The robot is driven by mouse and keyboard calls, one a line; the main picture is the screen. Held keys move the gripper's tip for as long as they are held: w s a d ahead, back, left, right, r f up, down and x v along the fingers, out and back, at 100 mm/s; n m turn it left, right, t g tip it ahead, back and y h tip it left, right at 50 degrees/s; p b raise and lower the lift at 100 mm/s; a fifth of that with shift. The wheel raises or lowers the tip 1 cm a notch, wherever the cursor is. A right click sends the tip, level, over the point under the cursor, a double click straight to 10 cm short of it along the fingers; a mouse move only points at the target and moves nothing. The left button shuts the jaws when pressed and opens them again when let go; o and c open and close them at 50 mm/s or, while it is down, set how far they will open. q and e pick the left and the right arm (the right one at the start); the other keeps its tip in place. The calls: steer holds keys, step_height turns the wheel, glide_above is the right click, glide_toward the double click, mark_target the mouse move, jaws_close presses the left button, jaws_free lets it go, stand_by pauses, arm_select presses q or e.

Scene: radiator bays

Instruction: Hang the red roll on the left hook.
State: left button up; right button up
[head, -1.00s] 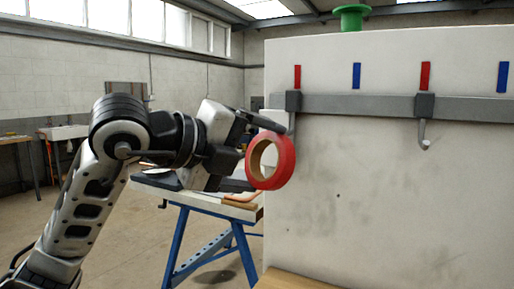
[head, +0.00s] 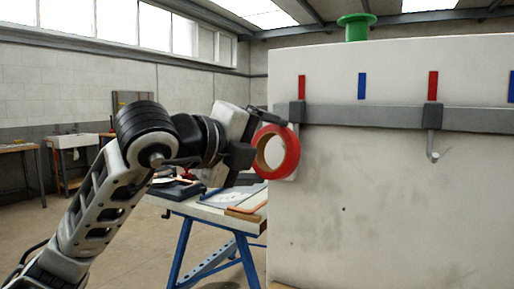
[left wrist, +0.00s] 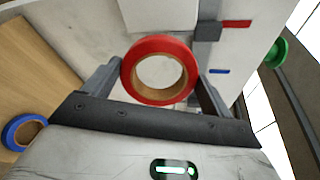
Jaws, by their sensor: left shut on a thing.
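The red roll (head: 291,151) is a thick ring with a brown core. My left gripper (head: 258,135) is shut on it, one finger on each side, as the left wrist view shows with the roll (left wrist: 160,43) between the fingers (left wrist: 160,72). The roll is upright in front of the panel, just below and left of the left hook's block (head: 297,112), which has a red mark above it. The roll covers part of the hook, and no hook shows through its hole. The block also shows in the left wrist view (left wrist: 207,32). My right gripper is out of view.
A second hook (head: 432,140) hangs from the same grey rail (head: 365,116) on the white panel (head: 385,240). A green spool (head: 356,28) stands on the panel's top. A blue roll (left wrist: 14,130) lies on a wooden surface (left wrist: 35,75). A blue-legged workbench (head: 183,250) stands behind my arm.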

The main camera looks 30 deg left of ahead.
arm_select(q)
steer(key=shift+w+f+p, duration=0.1)
steer(key=shift+w+p, duration=0.35)
steer(key=shift+w, duration=0.85)
steer(key=w, duration=0.1)
steer(key=w+f, duration=0.2)
steer(key=w, duration=0.1)
steer(key=shift+w+a+b, duration=0.1)
steer(key=shift+a+b, duration=0.05)
steer(key=shift+b, duration=0.15)
steer(key=o, duration=0.8)
steer(key=shift+o, duration=0.2)
